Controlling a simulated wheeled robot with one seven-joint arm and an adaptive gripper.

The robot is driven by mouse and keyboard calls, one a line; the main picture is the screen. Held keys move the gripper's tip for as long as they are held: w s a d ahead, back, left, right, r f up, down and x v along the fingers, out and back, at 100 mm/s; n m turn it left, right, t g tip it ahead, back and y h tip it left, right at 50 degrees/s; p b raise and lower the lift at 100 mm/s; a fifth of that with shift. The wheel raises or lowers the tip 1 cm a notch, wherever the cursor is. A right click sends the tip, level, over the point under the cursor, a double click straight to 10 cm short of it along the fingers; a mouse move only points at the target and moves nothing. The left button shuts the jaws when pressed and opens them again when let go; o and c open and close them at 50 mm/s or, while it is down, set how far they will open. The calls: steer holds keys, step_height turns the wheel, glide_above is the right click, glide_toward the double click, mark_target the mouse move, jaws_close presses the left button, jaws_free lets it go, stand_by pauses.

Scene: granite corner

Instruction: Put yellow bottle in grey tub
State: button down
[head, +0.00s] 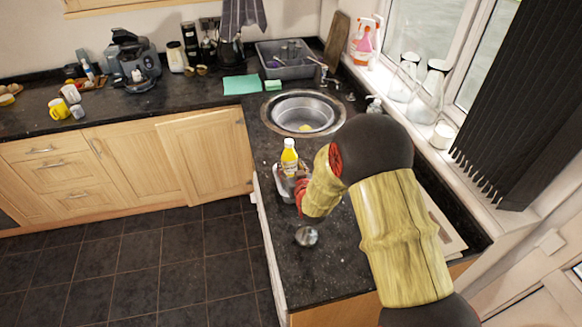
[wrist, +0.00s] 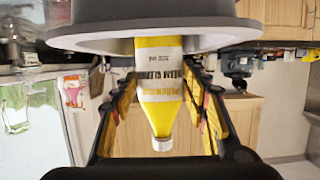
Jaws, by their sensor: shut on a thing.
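The yellow bottle (head: 289,158) has a white cap and a white label band. It stands upright in the head view, left of my wrist and in front of the sink. In the wrist view, which is upside down, the bottle (wrist: 160,95) sits between the fingers of my gripper (wrist: 160,110), which is shut on it. Its base is hidden there behind a large grey curved shape; I cannot tell what that shape is. The grey tub (head: 262,58) stands at the back of the counter, behind the sink, with dishes or utensils inside. My gripper is well short of it.
The round metal sink (head: 303,113) lies between bottle and tub. A green cloth (head: 242,85) lies left of the sink. A soap dispenser (head: 374,104) and tap are to the right. A shiny round object (head: 306,236) is near the front. Glass flasks (head: 430,92) line the windowsill.

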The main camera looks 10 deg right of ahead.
steer(key=shift+d+r, duration=0.1)
steer(key=shift+r, duration=0.2)
steer(key=shift+f+b, duration=0.4)
steer(key=shift+f+b, duration=0.3)
steer(key=shift+b, duration=0.1)
steer(key=c, duration=1.1)
jaws_free()
steer(key=shift+o, duration=0.6)
